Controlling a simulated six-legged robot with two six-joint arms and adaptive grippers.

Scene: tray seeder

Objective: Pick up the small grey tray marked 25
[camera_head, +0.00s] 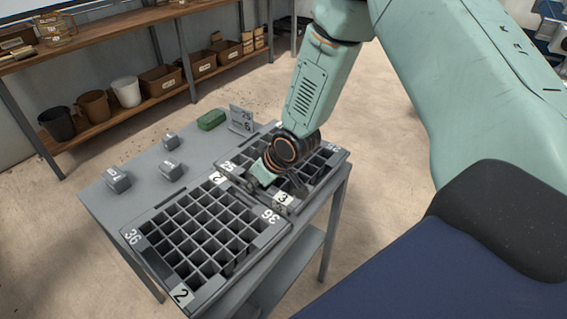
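The grey tray (338,157) at the back right of the table is divided into small square cells. Its corner labels are small and partly covered; they look like 25, but I cannot read them surely. A label reading 3 shows at its near corner. My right gripper (277,180) points down over the near left part of this tray and hides some cells. Whether its fingers are open or touch the tray is unclear. A larger grey tray (152,262) marked 36 and 2 lies in front, close beside it. My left gripper is out of view.
The grey table (105,205) also holds several small grey blocks (171,171), a green item (211,119) and a small grey sign (241,120) at the back. A wooden shelf (110,117) with pots and boxes stands behind. The table's left side is mostly clear.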

